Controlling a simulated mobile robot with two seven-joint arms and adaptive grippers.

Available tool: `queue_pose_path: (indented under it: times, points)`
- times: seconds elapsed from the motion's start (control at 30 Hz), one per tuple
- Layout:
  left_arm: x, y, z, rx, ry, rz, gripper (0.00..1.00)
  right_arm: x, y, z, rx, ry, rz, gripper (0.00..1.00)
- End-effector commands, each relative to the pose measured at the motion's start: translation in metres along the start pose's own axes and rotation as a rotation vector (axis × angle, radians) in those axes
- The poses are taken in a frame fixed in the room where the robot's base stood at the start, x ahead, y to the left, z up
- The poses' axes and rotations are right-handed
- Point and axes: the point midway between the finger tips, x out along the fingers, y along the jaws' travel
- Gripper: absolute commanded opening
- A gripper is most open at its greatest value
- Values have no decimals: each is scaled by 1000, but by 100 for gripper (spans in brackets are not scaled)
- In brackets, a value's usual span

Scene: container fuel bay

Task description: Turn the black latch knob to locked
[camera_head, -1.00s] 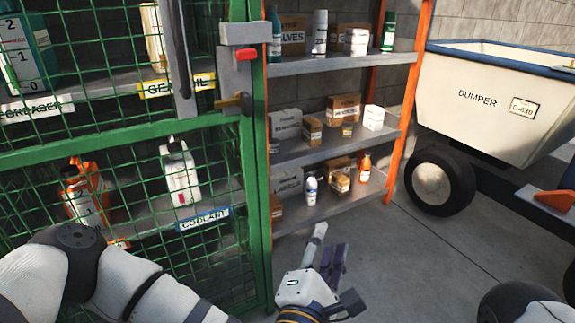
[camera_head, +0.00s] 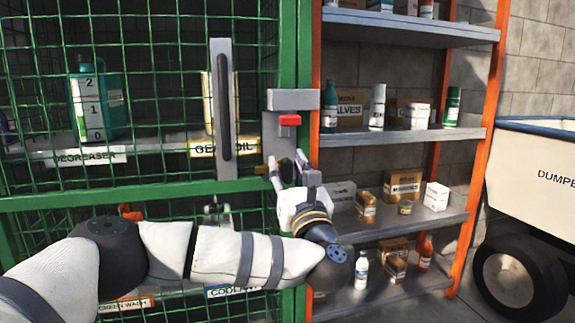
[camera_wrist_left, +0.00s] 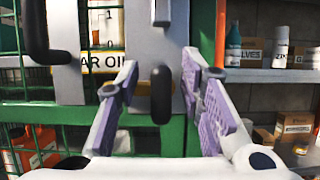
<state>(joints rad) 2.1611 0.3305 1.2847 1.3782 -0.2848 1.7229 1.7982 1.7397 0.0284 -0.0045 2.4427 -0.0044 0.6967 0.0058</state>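The black latch knob (camera_head: 287,171) sits on the grey latch plate (camera_head: 271,147) at the right edge of the green cage door (camera_head: 205,196). A yellow pointer (camera_head: 262,169) sticks out to the left of the knob, roughly level. My left gripper (camera_head: 290,168) is at the knob and partly covers it. In the left wrist view the knob (camera_wrist_left: 161,95) stands between the two spread fingers of my left gripper (camera_wrist_left: 160,100), with visible gaps on both sides. My right gripper is out of view.
A red button (camera_head: 290,120) sits on the latch block above the knob. A long dark door handle (camera_head: 223,108) stands to the left. An orange-framed shelf (camera_head: 400,133) with bottles and boxes is close on the right, and a dumper (camera_head: 545,170) stands beyond it.

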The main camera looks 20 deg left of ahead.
Motion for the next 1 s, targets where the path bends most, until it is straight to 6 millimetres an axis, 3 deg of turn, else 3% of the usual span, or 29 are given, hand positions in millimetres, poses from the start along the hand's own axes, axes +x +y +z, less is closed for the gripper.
queue_pose_path:
  times: [0.33, 0.5, 1.0]
  points:
    - [7, 0, 0, 1, 1, -1, 35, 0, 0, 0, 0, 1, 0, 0]
    - [7, 0, 0, 1, 1, -1, 0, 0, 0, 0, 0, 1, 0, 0]
    - [8, -1, 2, 87, -1, -36, 0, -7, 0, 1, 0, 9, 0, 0]
